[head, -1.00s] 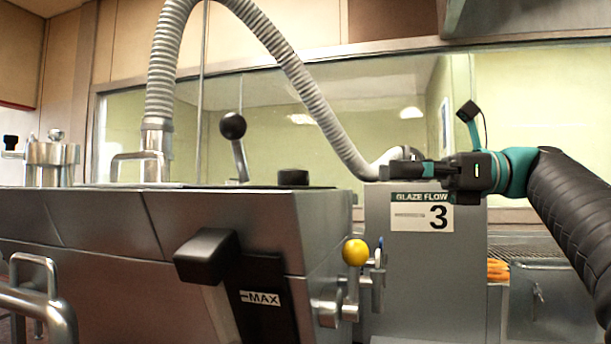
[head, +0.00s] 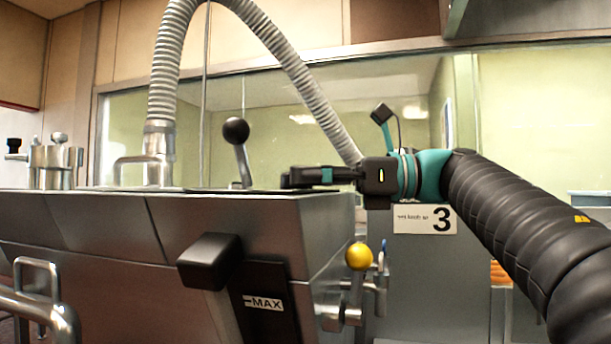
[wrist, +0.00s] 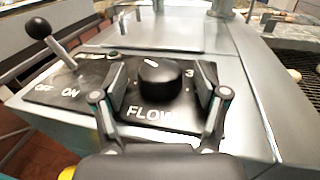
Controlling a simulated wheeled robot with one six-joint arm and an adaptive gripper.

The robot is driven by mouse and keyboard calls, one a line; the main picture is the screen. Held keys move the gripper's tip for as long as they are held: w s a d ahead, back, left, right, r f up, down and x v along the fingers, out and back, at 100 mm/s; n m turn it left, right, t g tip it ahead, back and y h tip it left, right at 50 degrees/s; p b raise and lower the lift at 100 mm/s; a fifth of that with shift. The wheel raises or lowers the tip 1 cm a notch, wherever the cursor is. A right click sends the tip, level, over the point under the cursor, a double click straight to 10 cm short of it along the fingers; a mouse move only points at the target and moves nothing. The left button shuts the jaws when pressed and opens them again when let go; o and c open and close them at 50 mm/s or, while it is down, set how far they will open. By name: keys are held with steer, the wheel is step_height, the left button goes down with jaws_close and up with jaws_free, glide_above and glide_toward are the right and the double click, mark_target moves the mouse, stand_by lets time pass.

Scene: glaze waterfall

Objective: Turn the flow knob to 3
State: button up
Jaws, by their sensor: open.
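The flow knob (wrist: 158,84) is a round black knob on a black panel (wrist: 135,120) lettered FLOW, in the middle of the wrist view. I cannot tell which number the knob points to. My gripper (wrist: 161,82) is open, one finger on each side of the knob, and contact is not clear. In the head view my gripper (head: 300,178) is at the machine's top, and the knob is hidden behind it.
A black ball lever (wrist: 48,42) stands by OFF and ON; it also shows in the head view (head: 237,132). A GLAZE FLOW sign (head: 425,219) reads 3. A grey hose (head: 290,75) arches behind. A yellow ball handle (head: 359,256) is at the front right.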

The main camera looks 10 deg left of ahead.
steer(key=shift+a, duration=0.2)
steer(key=c, duration=1.2)
steer(key=shift+o, duration=0.2)
steer(key=shift+s+f+m+t+b, duration=0.15)
steer(key=shift+m+t+b, duration=0.15)
steer(key=shift+t+b, duration=0.2)
steer(key=shift+s+m+t+b, duration=0.1)
steer(key=shift+m+t+b, duration=0.7)
steer(key=shift+t+b, duration=0.35)
steer(key=m+t+b, duration=0.1)
steer(key=m+t, duration=0.1)
steer(key=t, duration=0.2)
steer(key=shift+s+m, duration=0.15)
steer(key=shift+m, duration=0.15)
steer(key=shift+m+t+h+b, duration=0.3)
steer(key=shift+m+t+h, duration=0.25)
steer(key=shift+t, duration=0.4)
steer(key=shift+m+t, duration=0.25)
steer(key=shift+t, duration=0.05)
